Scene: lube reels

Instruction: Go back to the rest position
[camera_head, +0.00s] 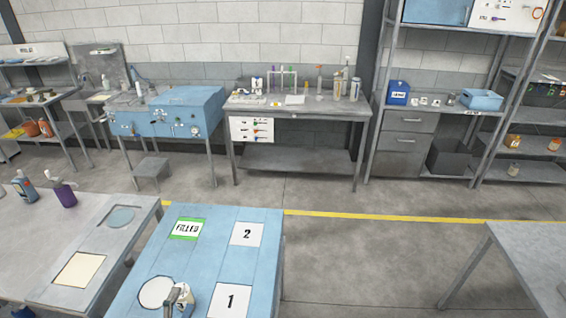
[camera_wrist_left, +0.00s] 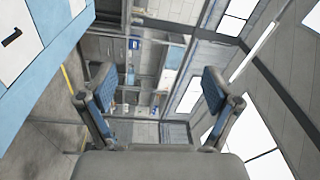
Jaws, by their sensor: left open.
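My left gripper (camera_wrist_left: 158,90) shows in the left wrist view. Its two blue-padded fingers are spread wide, with nothing between them. The blue table (camera_head: 255,268) stands at the bottom middle of the head view. On it are a green-edged FILLED card (camera_head: 187,228), card 2 (camera_head: 247,234), card 1 (camera_head: 230,300) and a white disc (camera_head: 155,291). A small grey and white item (camera_head: 183,298) is at the disc's right edge; I cannot tell what it is. My right gripper is not in view.
A grey table (camera_head: 40,250) at left holds a purple spray bottle (camera_head: 64,194) and a blue-labelled bottle (camera_head: 25,187). Another grey table (camera_head: 535,265) stands at lower right. Between them the floor (camera_head: 370,265) is clear. Workbenches and shelves line the wall.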

